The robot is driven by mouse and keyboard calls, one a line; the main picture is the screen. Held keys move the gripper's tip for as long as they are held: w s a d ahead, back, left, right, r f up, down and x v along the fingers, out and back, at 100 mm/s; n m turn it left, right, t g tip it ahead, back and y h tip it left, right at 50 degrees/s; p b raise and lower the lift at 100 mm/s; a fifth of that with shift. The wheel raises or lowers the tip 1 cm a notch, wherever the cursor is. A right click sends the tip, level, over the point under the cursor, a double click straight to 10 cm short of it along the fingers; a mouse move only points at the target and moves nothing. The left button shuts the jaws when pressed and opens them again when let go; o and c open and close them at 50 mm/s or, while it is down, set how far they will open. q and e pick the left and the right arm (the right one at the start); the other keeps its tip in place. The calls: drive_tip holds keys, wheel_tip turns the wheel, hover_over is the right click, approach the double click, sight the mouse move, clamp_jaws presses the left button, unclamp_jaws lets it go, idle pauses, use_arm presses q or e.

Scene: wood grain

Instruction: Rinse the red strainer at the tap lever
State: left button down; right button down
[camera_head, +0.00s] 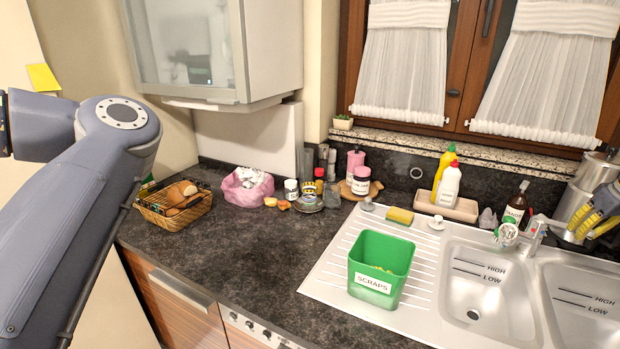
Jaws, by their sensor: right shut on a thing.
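I see no red strainer in the head view. The chrome tap (535,236) stands at the back of the steel sink, between the two bowls. Its lever is too small to make out clearly. My right gripper (590,222), with yellow and black fingers, is at the right edge, just right of the tap. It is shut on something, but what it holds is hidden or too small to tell. My left arm fills the left side, and its gripper is out of view.
A green scraps bin (381,265) stands on the drainboard (335,262). A yellow sponge (400,215) and bottles in a tray (462,211) line the back. A steel vessel (583,186) stands behind my right gripper. A wire basket (150,214) is at left; the worktop's middle front is clear.

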drive_tip(key=shift+w, duration=0.1)
drive_tip(key=c, duration=1.3)
unclamp_jaws()
drive_tip(key=v, duration=1.2)
drive_tip(key=shift+w, duration=0.1)
